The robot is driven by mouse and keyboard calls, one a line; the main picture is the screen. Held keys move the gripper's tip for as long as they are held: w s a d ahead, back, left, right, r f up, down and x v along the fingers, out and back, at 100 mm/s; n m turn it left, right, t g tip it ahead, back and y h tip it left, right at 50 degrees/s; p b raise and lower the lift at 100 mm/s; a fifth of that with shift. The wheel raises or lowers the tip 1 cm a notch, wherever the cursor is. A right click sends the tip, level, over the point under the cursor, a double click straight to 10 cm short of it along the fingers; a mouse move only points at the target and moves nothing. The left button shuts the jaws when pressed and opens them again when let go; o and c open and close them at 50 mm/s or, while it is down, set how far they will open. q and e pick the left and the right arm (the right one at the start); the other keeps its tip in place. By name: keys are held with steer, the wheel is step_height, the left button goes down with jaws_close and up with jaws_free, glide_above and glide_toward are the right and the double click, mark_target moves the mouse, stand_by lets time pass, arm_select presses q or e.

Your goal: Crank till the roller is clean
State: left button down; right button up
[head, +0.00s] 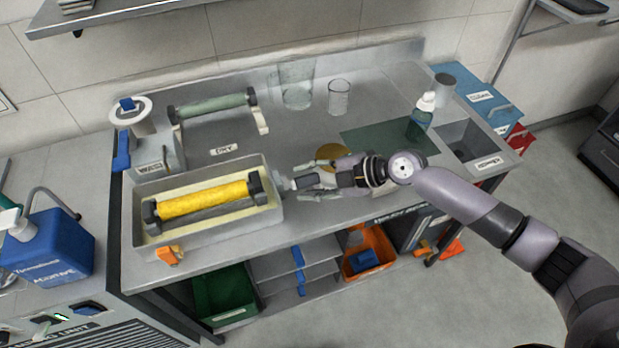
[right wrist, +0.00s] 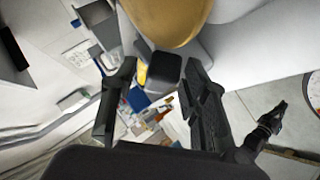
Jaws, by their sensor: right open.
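A roller (head: 205,199) coated in bright yellow lies between dark end brackets in a grey wash tray (head: 144,238). Pale yellowish liquid or residue shows under it. My right gripper (head: 303,182) is at the tray's right end, its fingers pointing left at a small pale part by the tray wall. A crank cannot be made out clearly there. In the right wrist view, the open fingers (right wrist: 160,100) stand on either side of a dark block (right wrist: 165,70); I cannot tell whether they touch it.
A greenish roller (head: 213,106) rests on a rack behind the tray. An amber disc (head: 336,152) lies close behind my right gripper. A spray bottle (head: 422,116), clear beakers (head: 339,97) and a sink (head: 468,143) are further right. An orange clip (head: 169,256) sits at the front edge.

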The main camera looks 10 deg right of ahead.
steer(key=shift+c, duration=0.4)
jaws_close()
stand_by(0.4)
